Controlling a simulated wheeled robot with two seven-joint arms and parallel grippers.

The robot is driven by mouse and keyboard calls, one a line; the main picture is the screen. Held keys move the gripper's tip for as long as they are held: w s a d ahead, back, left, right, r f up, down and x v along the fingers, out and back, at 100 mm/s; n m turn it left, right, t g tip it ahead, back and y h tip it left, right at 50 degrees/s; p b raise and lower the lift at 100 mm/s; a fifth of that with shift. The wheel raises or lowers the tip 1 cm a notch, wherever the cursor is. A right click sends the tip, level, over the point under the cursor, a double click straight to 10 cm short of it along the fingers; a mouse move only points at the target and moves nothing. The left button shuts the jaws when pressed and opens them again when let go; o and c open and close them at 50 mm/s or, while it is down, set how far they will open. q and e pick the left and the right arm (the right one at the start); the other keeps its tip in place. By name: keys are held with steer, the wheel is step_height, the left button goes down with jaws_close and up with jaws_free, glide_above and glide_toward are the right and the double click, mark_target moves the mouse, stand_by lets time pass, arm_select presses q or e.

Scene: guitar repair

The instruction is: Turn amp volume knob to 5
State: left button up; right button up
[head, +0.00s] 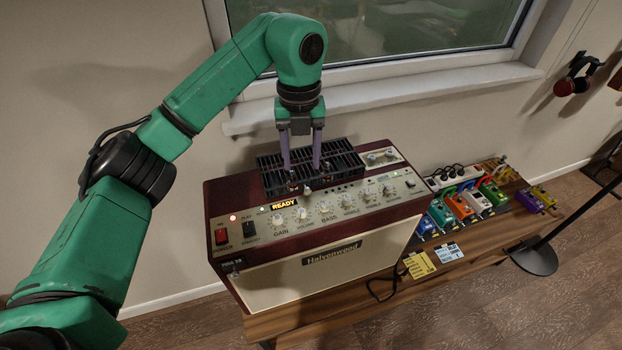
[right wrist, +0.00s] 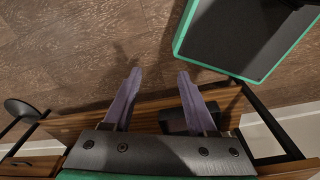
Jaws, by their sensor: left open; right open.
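The amp (head: 225,195) is a dark red box with a cream front panel and stands on a wooden bench. Its volume knob (head: 302,213) is a small pale knob in the control row, between the gain knob (head: 277,220) and the bass knob (head: 324,207). The volume knob's setting is too small to read. My left gripper (head: 303,167) points down over the amp's top, behind the control row, with its two purple fingers apart. It appears to hold nothing. My right gripper (right wrist: 157,77) is open and empty in the right wrist view, away from the amp.
A red power switch (head: 221,236) is at the panel's left. Several coloured pedals and a power strip (head: 453,176) lie right of the amp. A window sill (head: 400,92) runs behind. The right wrist view shows wooden floor (right wrist: 60,60).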

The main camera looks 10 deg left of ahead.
arm_select(q)
steer(key=w, duration=0.2)
steer(key=p, duration=0.2)
glide_toward(302, 211)
steer(key=s, duration=0.2)
steer(key=f, duration=0.1)
steer(key=w+f+p, duration=0.1)
steer(key=f, duration=0.3)
steer(key=shift+w+a+f, duration=0.1)
steer(key=shift+w+f, duration=0.15)
steer(key=f, duration=0.1)
steer(key=w+f+p, duration=0.1)
steer(key=shift+f, duration=0.35)
steer(key=shift+s+f, duration=0.15)
steer(key=shift+s, duration=0.3)
steer(key=c, duration=0.8)
jaws_close()
arm_select(e)
steer(key=r, duration=0.1)
steer(key=s+r, duration=0.2)
steer(key=shift+s+r, duration=0.25)
steer(key=shift+r, duration=0.15)
